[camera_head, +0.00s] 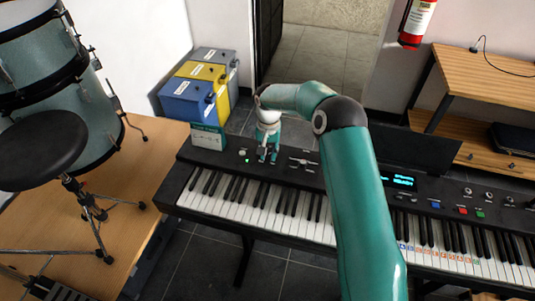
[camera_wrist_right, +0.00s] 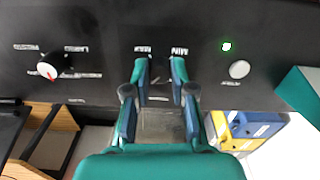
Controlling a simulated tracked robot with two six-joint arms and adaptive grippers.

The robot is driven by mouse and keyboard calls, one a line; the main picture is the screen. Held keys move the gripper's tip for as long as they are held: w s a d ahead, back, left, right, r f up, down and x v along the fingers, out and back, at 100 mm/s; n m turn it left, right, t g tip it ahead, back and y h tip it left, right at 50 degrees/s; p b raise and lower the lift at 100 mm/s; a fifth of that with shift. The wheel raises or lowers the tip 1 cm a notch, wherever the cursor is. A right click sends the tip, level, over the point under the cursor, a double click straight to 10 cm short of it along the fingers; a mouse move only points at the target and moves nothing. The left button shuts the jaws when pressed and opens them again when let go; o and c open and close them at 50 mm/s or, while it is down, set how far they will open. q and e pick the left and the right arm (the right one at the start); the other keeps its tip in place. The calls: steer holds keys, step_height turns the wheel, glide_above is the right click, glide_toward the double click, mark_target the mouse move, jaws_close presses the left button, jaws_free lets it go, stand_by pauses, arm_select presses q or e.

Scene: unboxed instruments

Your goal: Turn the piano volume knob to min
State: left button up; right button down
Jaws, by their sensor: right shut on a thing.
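The piano (camera_head: 198,158) is a long black keyboard with a dark control panel, which also fills the upper wrist view (camera_wrist_right: 100,25). My right gripper (camera_head: 268,154) reaches down to this panel. In the right wrist view its two fingers (camera_wrist_right: 160,75) are closed in around a small spot on the panel between two small white labels. The volume knob there is mostly hidden between the fingertips; its pointer cannot be read. My left gripper is not in view.
A round white button (camera_wrist_right: 239,69) and a green light (camera_wrist_right: 227,46) lie beside the fingers.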

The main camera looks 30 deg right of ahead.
steer(key=n+b, duration=0.1)
steer(key=n, duration=0.2)
steer(key=shift+f+b, duration=0.15)
steer(key=shift+b, duration=0.15)
steer(key=n+b, duration=0.1)
steer(key=n, duration=0.2)
steer(key=shift+n, duration=0.4)
steer(key=n, duration=0.4)
steer(key=shift+n+b, duration=0.3)
steer(key=shift+b, duration=0.05)
steer(key=n, duration=0.4)
steer(key=shift+n, duration=0.3)
steer(key=n, duration=1.4)
steer(key=shift+p, duration=0.35)
steer(key=n, duration=0.4)
steer(key=shift+n, duration=0.3)
